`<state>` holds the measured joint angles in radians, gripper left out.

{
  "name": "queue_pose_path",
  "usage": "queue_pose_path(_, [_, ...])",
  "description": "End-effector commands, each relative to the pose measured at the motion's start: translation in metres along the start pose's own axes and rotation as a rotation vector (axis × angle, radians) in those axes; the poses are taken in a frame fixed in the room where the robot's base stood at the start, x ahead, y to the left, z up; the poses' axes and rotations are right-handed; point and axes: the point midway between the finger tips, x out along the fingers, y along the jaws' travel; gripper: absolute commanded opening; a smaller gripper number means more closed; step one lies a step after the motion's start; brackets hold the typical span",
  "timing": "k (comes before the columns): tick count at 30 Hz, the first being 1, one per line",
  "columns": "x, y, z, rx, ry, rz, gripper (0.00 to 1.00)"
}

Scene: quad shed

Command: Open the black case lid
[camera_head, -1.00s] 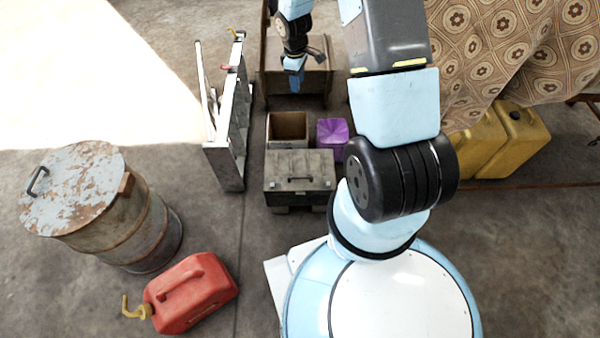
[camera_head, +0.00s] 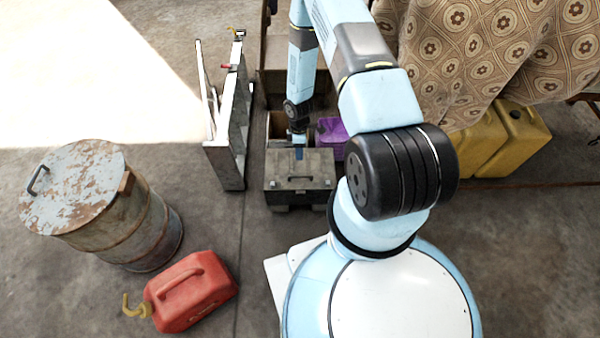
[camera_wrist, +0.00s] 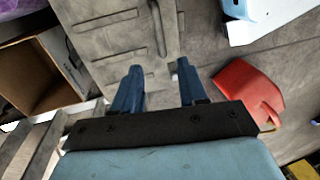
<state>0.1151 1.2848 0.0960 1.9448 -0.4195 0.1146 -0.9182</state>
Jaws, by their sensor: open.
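The black case (camera_head: 299,190) stands on the floor in front of my base, its grey, worn lid (camera_head: 318,165) shut. A dark handle (camera_head: 299,178) lies on the lid. In the wrist view the lid (camera_wrist: 110,30) fills the upper middle, with the handle (camera_wrist: 157,28) at its right part. My gripper (camera_head: 299,153) is over the lid's far edge in the head view. In the wrist view its two blue fingers (camera_wrist: 160,80) are apart with nothing between them. I cannot tell whether the fingertips touch the lid.
An open box (camera_head: 258,133) and a purple container (camera_head: 332,130) stand just behind the case. A folded metal stepladder (camera_head: 230,120) stands close on its left. A rusty drum (camera_head: 150,225) and a red fuel can (camera_head: 192,292) are further left.

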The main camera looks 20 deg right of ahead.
Motion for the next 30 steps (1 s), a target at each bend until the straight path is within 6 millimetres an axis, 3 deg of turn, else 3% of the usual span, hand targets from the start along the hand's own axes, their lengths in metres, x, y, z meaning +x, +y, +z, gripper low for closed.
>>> queue_pose_path(21, [0.103,-0.001,0.001,0.001,-0.001,-0.002,0.42])
queue_pose_path(30, [0.131,0.000,0.001,0.002,0.000,0.000,0.42])
